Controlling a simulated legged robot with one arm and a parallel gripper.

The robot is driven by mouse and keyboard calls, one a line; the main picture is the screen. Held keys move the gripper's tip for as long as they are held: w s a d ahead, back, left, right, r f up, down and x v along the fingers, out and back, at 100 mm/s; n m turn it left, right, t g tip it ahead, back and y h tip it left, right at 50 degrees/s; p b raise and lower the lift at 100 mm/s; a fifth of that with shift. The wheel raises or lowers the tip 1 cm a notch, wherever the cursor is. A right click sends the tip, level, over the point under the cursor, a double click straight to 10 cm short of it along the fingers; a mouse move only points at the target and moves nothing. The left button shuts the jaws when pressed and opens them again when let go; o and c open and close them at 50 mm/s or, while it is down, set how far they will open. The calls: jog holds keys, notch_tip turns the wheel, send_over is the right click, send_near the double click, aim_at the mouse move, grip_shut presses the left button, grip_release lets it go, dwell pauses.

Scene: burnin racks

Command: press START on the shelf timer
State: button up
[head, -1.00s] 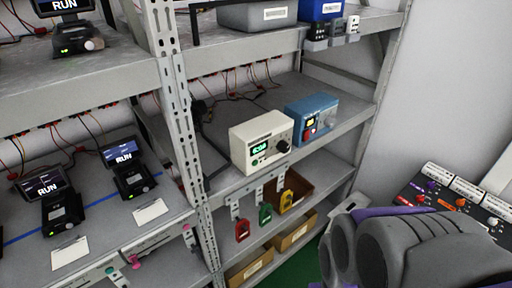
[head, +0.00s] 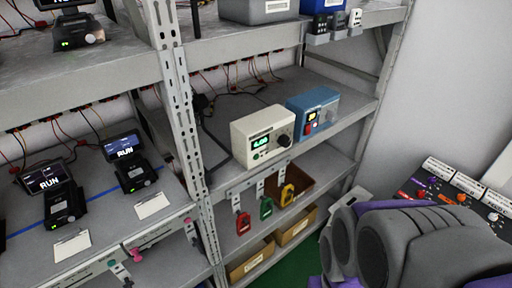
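A cream box with a green lit display and a dark knob, which looks like the shelf timer (head: 262,137), stands upright on the middle shelf of the right rack. Small buttons show below its display, but their labels are too small to read. My grey and purple arm fills the lower right corner, apart from the timer in the picture. My gripper's fingers do not show.
A perforated grey upright (head: 180,130) stands left of the timer. Red, green and yellow tags (head: 266,208) hang below the shelf's front edge. Cardboard bins (head: 296,228) sit lower down. A panel of knobs (head: 448,190) lies at the right. Devices reading RUN fill the left rack.

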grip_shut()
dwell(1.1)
